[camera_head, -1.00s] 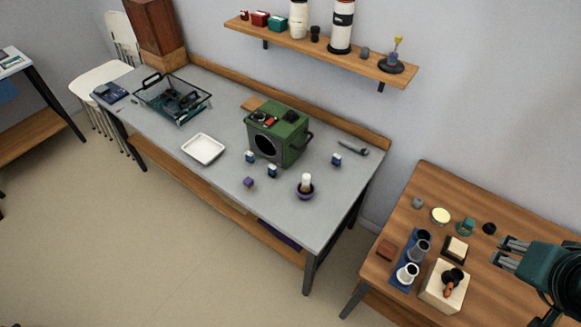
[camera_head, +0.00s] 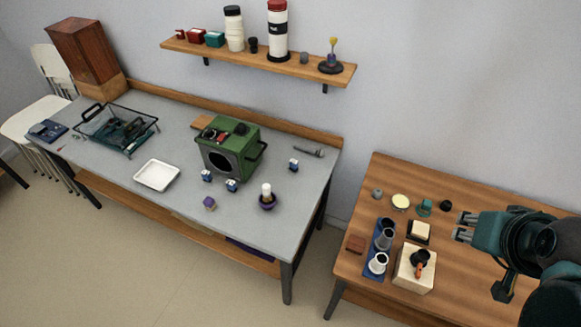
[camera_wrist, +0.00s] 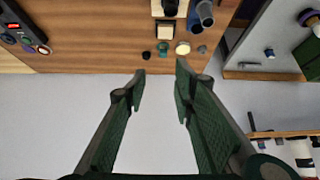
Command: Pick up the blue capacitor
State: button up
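Three small blue pieces with white markings stand around the green box (camera_head: 230,145) on the grey table: one at its left front (camera_head: 207,176), one at its front (camera_head: 231,186), one at its right (camera_head: 293,165). They look alike, and I cannot tell which is the blue capacitor. A purple piece (camera_head: 209,203) stands nearer the front edge. My gripper (camera_head: 463,227) is over the wooden table, well to the right of these. In the wrist view my gripper (camera_wrist: 159,80) is open with nothing between its fingers. A small blue piece (camera_wrist: 269,53) shows there at the right.
The wooden table (camera_head: 350,265) holds a blue holder with cups (camera_head: 384,238), a pale block (camera_head: 412,270) and several small pieces. A shelf (camera_head: 250,58) hangs above.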

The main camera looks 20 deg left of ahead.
jog(key=shift+c, duration=0.5)
jog(key=w+a+r+n+g+y, duration=0.15)
jog(key=w+a+r+n, duration=0.25)
jog(key=w+a+r, duration=0.65)
jog(key=w+a+r+n+g, duration=0.1)
jog(key=w+a+r+n, duration=0.15)
jog(key=a, duration=0.55)
jog(key=w+a+r+n+g, duration=0.1)
jog(key=w+a+n, duration=0.15)
jog(key=a, duration=0.55)
jog(key=a+f+n+g, duration=0.2)
jog(key=a+n, duration=0.1)
jog(key=a, duration=1.4)
jog(key=a+f+n+g, duration=0.1)
jog(key=a+f+n, duration=0.15)
jog(key=a, duration=1.35)
jog(key=s+a+f+n+h, duration=0.1)
jog(key=s+a+f, duration=0.1)
jog(key=a, duration=0.5)
jog(key=s+a+f+n+h, duration=0.1)
jog(key=s+a+f+n, duration=0.15)
jog(key=a, duration=0.35)
jog(key=shift+m+g+y, duration=0.25)
jog(key=shift+m+g, duration=0.1)
jog(key=shift+m, duration=0.05)
jog(key=f, duration=2.9)
jog(key=shift+w+a, duration=0.2)
jog(key=shift+f, duration=0.6)
